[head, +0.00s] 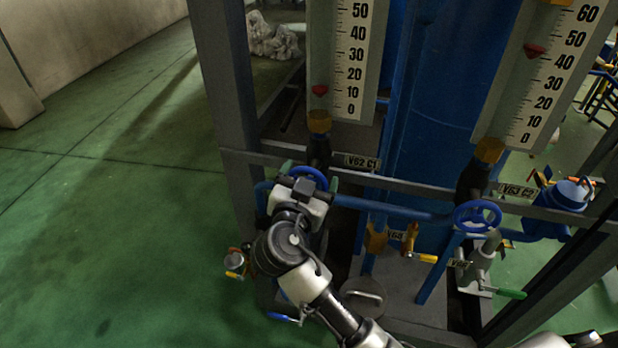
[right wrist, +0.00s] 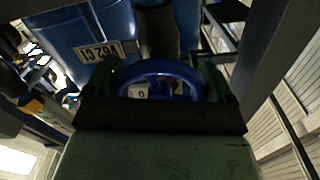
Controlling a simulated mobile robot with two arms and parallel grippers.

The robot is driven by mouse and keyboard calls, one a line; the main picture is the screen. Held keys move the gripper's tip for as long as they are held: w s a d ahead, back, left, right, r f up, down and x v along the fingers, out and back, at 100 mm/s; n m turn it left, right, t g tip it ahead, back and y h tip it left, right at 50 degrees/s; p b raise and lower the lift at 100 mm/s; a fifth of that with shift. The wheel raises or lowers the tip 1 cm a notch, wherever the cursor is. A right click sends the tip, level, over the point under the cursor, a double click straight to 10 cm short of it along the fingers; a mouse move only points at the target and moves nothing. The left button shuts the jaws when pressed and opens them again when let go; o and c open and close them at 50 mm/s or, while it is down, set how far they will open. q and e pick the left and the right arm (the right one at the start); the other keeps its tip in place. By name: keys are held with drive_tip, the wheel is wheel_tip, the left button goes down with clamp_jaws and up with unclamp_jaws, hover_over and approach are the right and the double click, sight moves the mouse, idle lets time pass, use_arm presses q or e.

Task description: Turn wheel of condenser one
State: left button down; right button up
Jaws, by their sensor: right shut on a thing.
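The blue wheel of condenser one (head: 307,173) sits low on the frame beside the tag "V62 C1" (head: 362,161). My right gripper (head: 309,179) reaches it from the front and is shut on its rim, with one green finger on each side. In the right wrist view, the wheel (right wrist: 160,67) lies between the two fingers, and the tag (right wrist: 98,50) shows upside down at the upper left. My gripper body hides the lower part of the wheel. My left gripper is not in view.
A second blue wheel (head: 478,216) stands at the right near the tag "V63 C2" (head: 518,191). A yellow-handled valve (head: 411,240) and a green-handled valve (head: 487,289) are low between the pipes. A grey post (head: 222,90) rises at the left. The green floor (head: 100,220) there is clear.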

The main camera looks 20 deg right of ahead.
drive_tip(key=n+p, duration=0.1)
drive_tip(key=n, duration=0.4)
drive_tip(key=shift+d+r, duration=0.1)
drive_tip(key=n+p, duration=0.2)
drive_tip(key=n, duration=0.3)
drive_tip(key=shift+r, duration=0.15)
drive_tip(key=n+p, duration=0.3)
drive_tip(key=n, duration=0.2)
drive_tip(key=shift+d+r+n, duration=0.1)
drive_tip(key=shift+n, duration=0.3)
drive_tip(key=shift+n+p, duration=1.25)
drive_tip(key=shift+n, duration=0.45)
drive_tip(key=o, duration=0.8)
drive_tip(key=shift+f, duration=0.2)
drive_tip(key=shift+c, duration=0.2)
